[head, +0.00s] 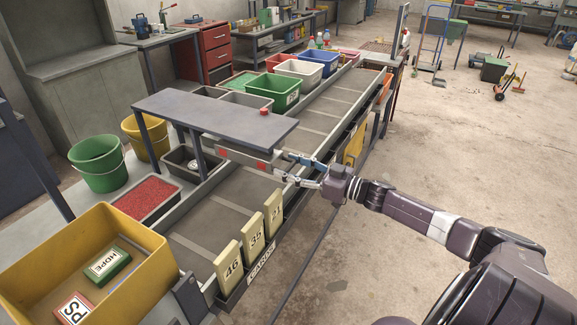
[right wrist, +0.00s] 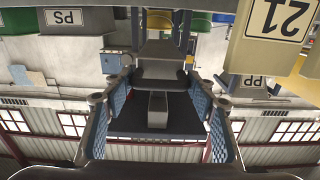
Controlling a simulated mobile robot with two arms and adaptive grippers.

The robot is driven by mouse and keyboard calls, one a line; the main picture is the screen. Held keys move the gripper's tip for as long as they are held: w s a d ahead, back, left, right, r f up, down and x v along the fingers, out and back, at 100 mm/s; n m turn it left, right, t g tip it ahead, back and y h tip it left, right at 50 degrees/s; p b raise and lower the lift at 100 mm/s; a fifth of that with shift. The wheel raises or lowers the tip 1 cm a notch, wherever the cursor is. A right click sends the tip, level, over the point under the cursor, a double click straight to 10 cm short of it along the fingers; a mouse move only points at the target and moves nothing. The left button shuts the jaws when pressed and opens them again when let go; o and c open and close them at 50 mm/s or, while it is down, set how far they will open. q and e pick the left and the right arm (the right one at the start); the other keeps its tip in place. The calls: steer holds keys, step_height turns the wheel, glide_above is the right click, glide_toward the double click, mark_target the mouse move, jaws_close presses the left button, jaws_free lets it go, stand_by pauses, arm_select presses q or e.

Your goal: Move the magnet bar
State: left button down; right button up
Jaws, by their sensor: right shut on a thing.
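The magnet bar (head: 243,158) is a long grey bar with red patches. It lies across the conveyor belt under the dark raised shelf (head: 215,115) in the head view. My right gripper (head: 289,167) reaches in from the right, at the bar's near right end, and is shut on it. In the right wrist view the two blue-padded fingers stand on either side of a dark block with a pale front (right wrist: 158,108). The shelf hides part of the bar's far side. My left gripper is not in view.
Yellow cards (head: 251,236) with numbers stand along the belt's near edge. Green (head: 98,160) and yellow buckets and several coloured bins line the far side.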

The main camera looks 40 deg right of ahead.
steer(key=o, duration=1.3)
steer(key=shift+f, duration=0.1)
steer(key=o, duration=0.3)
steer(key=shift+s+d, duration=0.15)
steer(key=shift+s, duration=0.1)
steer(key=shift+v, duration=6.05)
